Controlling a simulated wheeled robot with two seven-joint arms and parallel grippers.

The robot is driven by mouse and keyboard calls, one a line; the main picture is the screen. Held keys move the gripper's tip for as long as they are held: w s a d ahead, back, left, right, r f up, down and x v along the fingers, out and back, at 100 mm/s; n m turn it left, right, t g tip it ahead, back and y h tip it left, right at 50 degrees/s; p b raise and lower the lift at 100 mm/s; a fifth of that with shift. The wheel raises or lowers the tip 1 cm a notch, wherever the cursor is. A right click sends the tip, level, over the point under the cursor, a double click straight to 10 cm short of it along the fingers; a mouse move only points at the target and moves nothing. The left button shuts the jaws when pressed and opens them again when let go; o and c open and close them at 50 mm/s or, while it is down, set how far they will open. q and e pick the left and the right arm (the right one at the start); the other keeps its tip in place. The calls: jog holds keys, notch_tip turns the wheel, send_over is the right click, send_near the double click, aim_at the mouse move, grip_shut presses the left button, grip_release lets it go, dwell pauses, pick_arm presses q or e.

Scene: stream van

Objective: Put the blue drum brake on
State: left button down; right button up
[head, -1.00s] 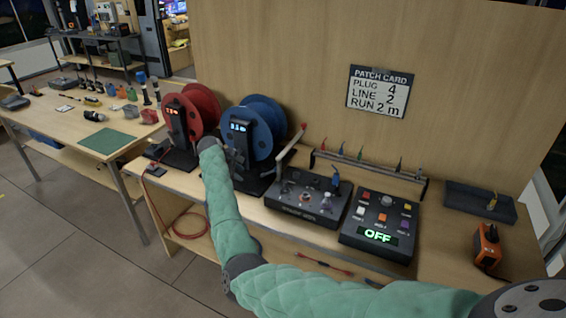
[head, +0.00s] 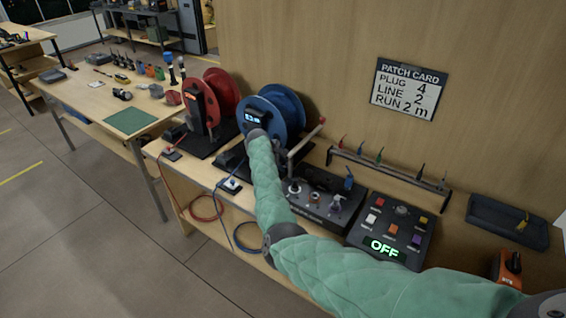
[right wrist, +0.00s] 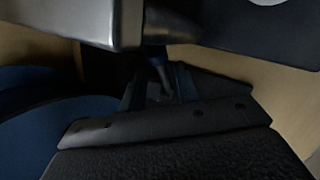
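The blue drum (head: 287,108) stands on the bench in a black stand with a lit display (head: 251,117). My right arm reaches in from the lower right, and its wrist end is at the front of this stand, below the display. The arm hides its own fingers and the lower front of the stand, and I cannot make out the brake in the head view. The right wrist view is dark and close: a blue curved drum face (right wrist: 70,115) is at left, and a small dark blue post (right wrist: 160,70) shows in the middle. Contact is unclear. My left gripper is out of view.
A red drum (head: 222,92) stands left of the blue one. To the right are a black box with knobs (head: 325,205), a button panel reading OFF (head: 392,232), a plug rack (head: 385,172) and a dark tray (head: 507,222). A patch card (head: 408,90) hangs on the wall.

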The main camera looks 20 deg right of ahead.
jog(key=shift+d+f, duration=0.1)
jog(key=shift+f, duration=0.25)
jog(key=shift+w+d+f, duration=0.1)
jog(key=shift+f, duration=0.05)
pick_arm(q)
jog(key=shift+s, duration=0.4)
pick_arm(e)
grip_shut()
